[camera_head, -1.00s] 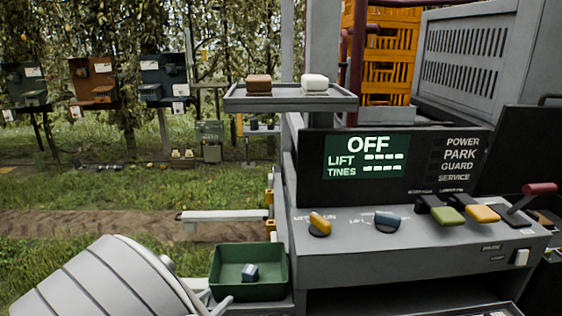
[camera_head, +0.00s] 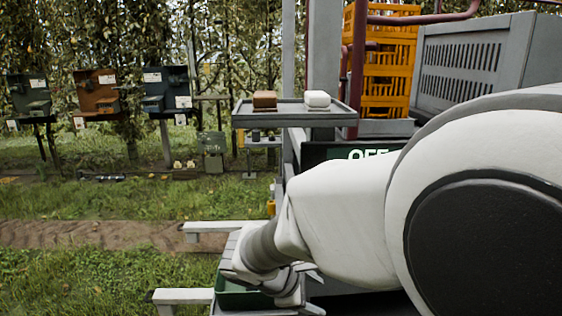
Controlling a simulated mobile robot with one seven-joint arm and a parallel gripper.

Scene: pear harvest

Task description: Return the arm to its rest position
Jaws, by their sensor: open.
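My white arm crosses the right half of the picture, with a large rounded joint with a dark cap at the lower right. It narrows leftward and down to a grey ribbed section and small wrist-like links above the green bin (camera_head: 230,299). No gripper fingers can be made out, so I cannot see what lies between them. The arm hides most of the bin and whatever is inside it.
A grey shelf tray (camera_head: 292,119) holds a brown block (camera_head: 264,100) and a white block (camera_head: 317,99). The display panel (camera_head: 330,152) is mostly covered by my arm. Orange crates (camera_head: 390,65) stand behind. Grass is open at left.

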